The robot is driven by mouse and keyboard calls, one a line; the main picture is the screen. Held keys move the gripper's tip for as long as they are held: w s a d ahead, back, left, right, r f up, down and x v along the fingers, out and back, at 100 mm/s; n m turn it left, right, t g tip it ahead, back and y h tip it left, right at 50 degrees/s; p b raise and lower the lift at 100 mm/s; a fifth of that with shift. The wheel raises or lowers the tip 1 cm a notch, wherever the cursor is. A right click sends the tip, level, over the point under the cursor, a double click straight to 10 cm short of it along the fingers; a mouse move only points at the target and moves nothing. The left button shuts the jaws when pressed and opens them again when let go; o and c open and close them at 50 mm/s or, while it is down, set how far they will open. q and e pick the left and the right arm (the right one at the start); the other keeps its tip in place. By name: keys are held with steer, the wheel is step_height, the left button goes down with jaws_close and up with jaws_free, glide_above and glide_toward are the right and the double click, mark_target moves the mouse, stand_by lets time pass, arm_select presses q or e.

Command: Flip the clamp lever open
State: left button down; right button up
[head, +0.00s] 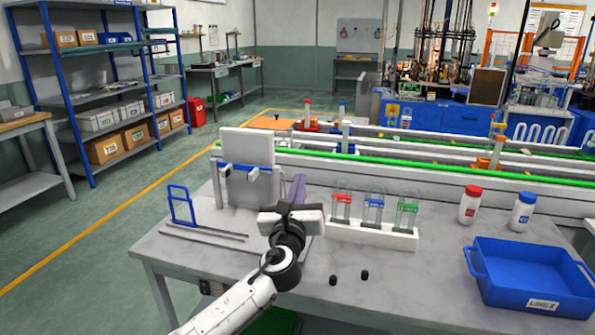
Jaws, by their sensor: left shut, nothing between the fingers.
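A pale upright panel fixture (246,150) stands at the back left of the grey table, with two blue clamp-like parts (253,174) on its front. I cannot tell for sure which part is the clamp lever, or how it is set. A purple piece (297,190) stands just right of the fixture, partly hidden by my gripper. My left gripper (291,212) is in front of the fixture's right side, shut and empty. Whether it touches anything cannot be told. My right gripper is out of view.
A white rack (372,235) holds glass vessels with red, blue and green labels. Two small black caps (365,274) lie in front. A conveyor runs behind.

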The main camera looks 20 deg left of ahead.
arm_select(q)
steer(key=shift+s+d+r, duration=0.2)
steer(key=shift+s+r, duration=0.3)
steer(key=shift+r, duration=0.25)
steer(key=shift+s+d+r, duration=0.15)
steer(key=shift+s+r, duration=0.35)
steer(key=shift+r, duration=0.2)
steer(key=shift+f, duration=0.1)
steer(key=s+d+f+n+g+h, duration=0.2)
steer(key=s+f+n, duration=0.25)
steer(key=f, duration=0.55)
steer(key=s+d+f+n+g+h, duration=0.15)
steer(key=s+f+n, duration=0.35)
steer(key=f, duration=0.5)
steer(key=s+d+f+n+g+h, duration=0.2)
steer(key=s+d+f+n+g, duration=0.15)
steer(key=s+f, duration=0.5)
steer(key=s+d+f+n+g+h, duration=0.1)
steer(key=s+f+n, duration=0.6)
steer(key=s, duration=0.3)
steer(key=s+d+f+n+g+h, duration=0.1)
steer(key=s+f+n+g, duration=0.1)
steer(key=s+f+n, duration=0.4)
steer(key=s+n, duration=0.3)
steer(key=s, duration=0.2)
steer(key=shift+s+d+f+g, duration=0.3)
steer(key=shift+f, duration=0.1)
